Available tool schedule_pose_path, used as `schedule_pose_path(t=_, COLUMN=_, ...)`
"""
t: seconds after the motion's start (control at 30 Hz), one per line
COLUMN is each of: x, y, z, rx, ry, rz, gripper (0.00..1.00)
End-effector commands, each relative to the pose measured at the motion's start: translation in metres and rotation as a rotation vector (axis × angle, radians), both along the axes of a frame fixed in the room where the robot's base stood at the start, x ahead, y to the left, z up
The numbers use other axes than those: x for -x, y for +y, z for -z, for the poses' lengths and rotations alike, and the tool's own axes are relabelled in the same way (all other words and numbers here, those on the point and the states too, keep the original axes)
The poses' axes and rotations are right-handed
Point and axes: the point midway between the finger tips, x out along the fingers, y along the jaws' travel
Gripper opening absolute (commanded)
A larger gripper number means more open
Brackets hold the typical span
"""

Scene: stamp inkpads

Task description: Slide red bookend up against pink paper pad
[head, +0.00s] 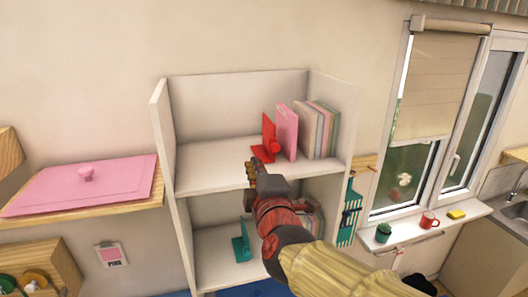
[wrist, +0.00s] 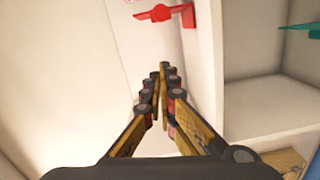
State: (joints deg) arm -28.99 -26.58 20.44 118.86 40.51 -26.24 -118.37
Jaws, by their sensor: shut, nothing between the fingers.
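The red bookend (head: 268,135) stands upright on the upper shelf, just left of the upright pink paper pad (head: 288,130). A narrow gap shows between their upper parts; I cannot tell whether the bookend's low foot touches the pad. In the wrist view, the red bookend (wrist: 160,14) is at the top, beyond the fingertips. My gripper (head: 253,170) is shut and empty, in front of the upper shelf's front edge, below and left of the bookend. In the wrist view, its fingertips (wrist: 160,72) meet. The pad's far side is hidden.
Several other pads (head: 318,130) stand right of the pink one. The shelf unit's left wall (head: 163,135) rises at the left, with bare upper shelf (head: 205,165) before the bookend. A teal bookend (head: 241,245) stands on the lower shelf. A pink board (head: 80,185) lies further left.

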Motion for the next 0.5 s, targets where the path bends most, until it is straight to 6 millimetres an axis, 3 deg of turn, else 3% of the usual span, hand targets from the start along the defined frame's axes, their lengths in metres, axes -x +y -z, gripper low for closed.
schedule_pose_path(t=0.4, x=-0.081, y=0.017, z=0.004, rx=0.002, ry=0.002, rz=0.002, gripper=0.00)
schedule_pose_path(t=0.5, x=-0.086, y=0.002, z=0.005, rx=0.000, ry=0.000, rz=0.004, gripper=0.00)
